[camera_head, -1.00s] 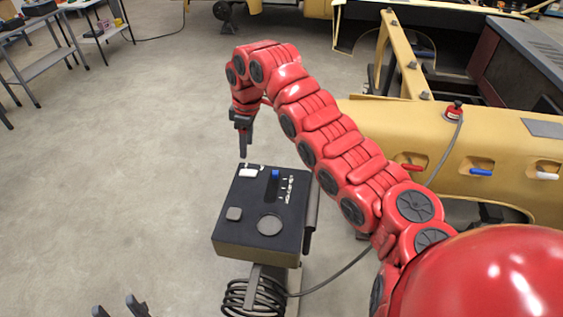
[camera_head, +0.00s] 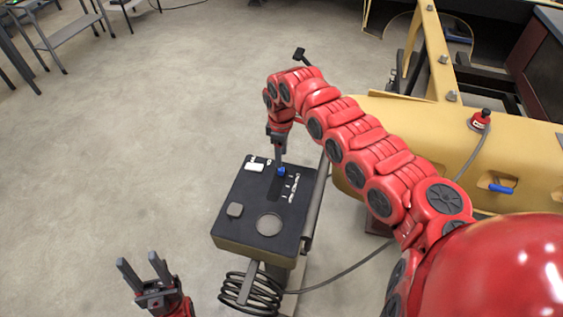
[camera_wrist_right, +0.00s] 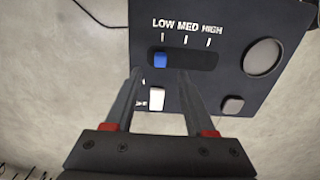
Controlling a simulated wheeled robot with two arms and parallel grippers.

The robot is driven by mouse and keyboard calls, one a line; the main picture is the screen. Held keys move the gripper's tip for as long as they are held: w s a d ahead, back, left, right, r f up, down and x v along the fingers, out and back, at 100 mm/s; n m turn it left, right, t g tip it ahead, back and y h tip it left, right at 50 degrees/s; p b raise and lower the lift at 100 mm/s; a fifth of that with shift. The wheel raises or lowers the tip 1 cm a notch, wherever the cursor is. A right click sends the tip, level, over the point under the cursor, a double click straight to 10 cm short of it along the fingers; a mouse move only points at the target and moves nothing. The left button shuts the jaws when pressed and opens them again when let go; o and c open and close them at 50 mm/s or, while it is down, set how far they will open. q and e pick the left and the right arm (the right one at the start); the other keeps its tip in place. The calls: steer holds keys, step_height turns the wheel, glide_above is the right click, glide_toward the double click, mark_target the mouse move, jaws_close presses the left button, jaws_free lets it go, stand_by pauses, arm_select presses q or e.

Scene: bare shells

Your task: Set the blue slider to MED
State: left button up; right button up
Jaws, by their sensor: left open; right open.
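The control box (camera_head: 236,222) has a dark top panel with a slot. The blue slider (camera_head: 282,171) sits at the far end of its slot; in the right wrist view the blue slider (camera_wrist_right: 161,61) is at the left end, below LOW. The MED mark (camera_wrist_right: 187,27) is to its right, at mid slot. My right gripper (camera_head: 280,160) points down just above the slider's end of the panel. In the wrist view its open fingers (camera_wrist_right: 158,75) lie on either side of the slider's column. Contact cannot be told. My left gripper (camera_head: 145,265) is open and empty, low at the left.
The panel also carries a white switch (camera_wrist_right: 157,98), a grey square button (camera_wrist_right: 232,104) and a round disc (camera_wrist_right: 264,57). A coiled cable (camera_head: 250,291) hangs at the box's near side. A yellow machine body (camera_head: 410,125) stands at the right.

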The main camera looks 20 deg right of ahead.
mark_target(281, 169)
step_height(281, 169, down, 6)
steer(key=shift+s+a+r+p, duration=0.1)
steer(key=shift+r+p, duration=0.05)
steer(key=shift+p, duration=0.4)
steer(key=shift+f, duration=0.4)
jaws_close()
stand_by(0.7)
